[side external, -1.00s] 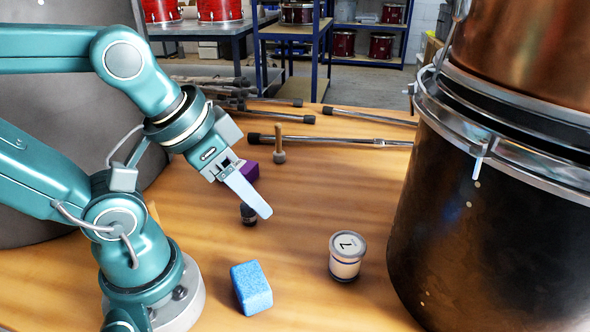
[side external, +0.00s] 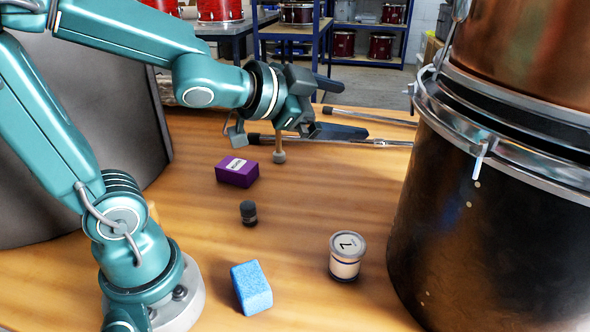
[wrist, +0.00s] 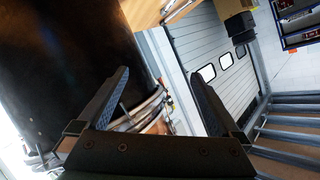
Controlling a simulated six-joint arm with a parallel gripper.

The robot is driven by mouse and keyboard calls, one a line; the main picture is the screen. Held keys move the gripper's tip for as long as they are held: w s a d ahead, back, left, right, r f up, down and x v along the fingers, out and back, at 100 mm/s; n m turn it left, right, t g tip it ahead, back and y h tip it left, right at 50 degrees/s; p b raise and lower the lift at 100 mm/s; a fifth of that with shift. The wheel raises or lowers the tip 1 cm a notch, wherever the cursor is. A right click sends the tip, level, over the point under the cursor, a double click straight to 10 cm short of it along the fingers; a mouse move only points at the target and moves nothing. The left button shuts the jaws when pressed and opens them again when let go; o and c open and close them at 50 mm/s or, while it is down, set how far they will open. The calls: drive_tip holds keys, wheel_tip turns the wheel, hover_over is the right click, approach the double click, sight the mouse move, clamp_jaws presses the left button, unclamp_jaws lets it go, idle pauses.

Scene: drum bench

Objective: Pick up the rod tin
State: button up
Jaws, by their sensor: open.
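A small white round tin (side external: 345,258) with a dark mark on its lid stands upright on the bench, left of the big dark drum, in the side external view. I take it to be the rod tin; its name cannot be read. My gripper (side external: 345,108) is open and empty, raised well behind the tin over the far part of the bench. Its fingers point to the right. In the wrist view the two fingers (wrist: 158,76) are spread apart with nothing between them, and the tin is not visible there.
The big drum (side external: 470,230) fills the right side. A blue block (side external: 251,288), a dark knob-like piece (side external: 248,213), a purple box (side external: 237,172) and an upright mallet (side external: 279,157) stand on the wooden bench (side external: 200,250). Long rods lie behind. The bench around the tin is clear.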

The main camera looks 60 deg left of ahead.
wheel_tip(320, 180, down, 3)
drive_tip(key=w+d+m+h, duration=0.3)
drive_tip(key=m, duration=0.1)
drive_tip(key=m+g+h, duration=0.3)
drive_tip(key=g+h, duration=0.3)
drive_tip(key=h, duration=0.2)
hover_over(341, 242)
drive_tip(key=w, duration=0.2)
wheel_tip(341, 242, down, 11)
drive_tip(key=shift+d+f, duration=0.1)
drive_tip(key=shift+n+g, duration=0.4)
drive_tip(key=shift+n, duration=0.3)
drive_tip(key=f, duration=0.1)
drive_tip(key=s+f, duration=0.2)
drive_tip(key=f, duration=0.1)
drive_tip(key=shift+a, duration=0.3)
drive_tip(key=shift+s+a+f, duration=0.1)
drive_tip(key=shift+f, duration=0.35)
drive_tip(key=shift+x, duration=2.45)
drive_tip(key=c, duration=1.4)
drive_tip(key=shift+c, duration=0.2)
